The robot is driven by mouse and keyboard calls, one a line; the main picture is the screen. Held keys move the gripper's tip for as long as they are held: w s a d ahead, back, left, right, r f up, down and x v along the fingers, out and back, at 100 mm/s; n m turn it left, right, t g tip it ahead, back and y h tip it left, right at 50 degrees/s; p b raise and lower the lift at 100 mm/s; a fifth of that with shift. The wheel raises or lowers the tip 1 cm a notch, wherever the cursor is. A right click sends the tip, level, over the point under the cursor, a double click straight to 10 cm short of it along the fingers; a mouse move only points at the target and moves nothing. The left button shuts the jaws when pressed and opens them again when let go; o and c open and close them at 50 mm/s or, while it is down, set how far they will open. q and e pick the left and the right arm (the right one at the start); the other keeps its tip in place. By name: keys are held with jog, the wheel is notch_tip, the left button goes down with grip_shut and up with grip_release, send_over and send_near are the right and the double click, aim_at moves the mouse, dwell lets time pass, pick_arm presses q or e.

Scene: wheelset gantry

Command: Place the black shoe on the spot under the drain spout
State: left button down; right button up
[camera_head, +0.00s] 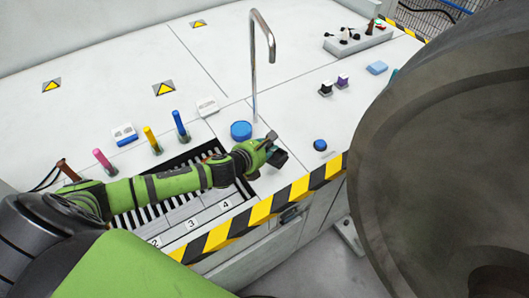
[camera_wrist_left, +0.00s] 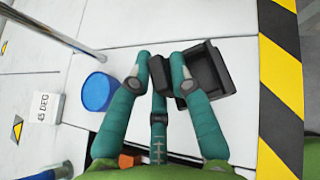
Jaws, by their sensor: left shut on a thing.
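The black shoe (camera_head: 279,158) is a small, dark, blocky piece held at the tip of my left gripper (camera_head: 269,147). In the left wrist view the black shoe (camera_wrist_left: 212,70) shows an open, tray-like shape. There my left gripper (camera_wrist_left: 162,68) has its green fingers closed on the shoe's near edge, and the shoe sticks out to the right. The drain spout (camera_head: 254,75) is a curved metal pipe rising from the white table behind the gripper. Its lower part (camera_wrist_left: 55,28) shows at the upper left of the wrist view. My right gripper is out of view.
A blue round knob (camera_head: 241,130) stands at the pipe's foot. A slotted rack (camera_head: 150,212) lies under my left arm. A smaller blue button (camera_head: 320,145) sits to the right. A large dark round body (camera_head: 450,150) fills the right side. Striped edging (camera_head: 262,211) marks the table front.

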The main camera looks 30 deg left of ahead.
pick_arm(q)
jog(key=shift+w+a+f, duration=0.3)
jog(key=shift+a+f, duration=0.15)
jog(key=shift+a, duration=0.2)
jog(key=shift+f, duration=1.95)
jog(key=shift+f, duration=0.15)
jog(key=c, duration=1.1)
grip_release()
jog(key=shift+c, duration=0.2)
jog(key=shift+s+r, duration=0.15)
jog(key=shift+r, duration=0.05)
jog(key=v, duration=1.1)
jog(key=shift+s+r, duration=0.15)
jog(key=shift+s, duration=0.2)
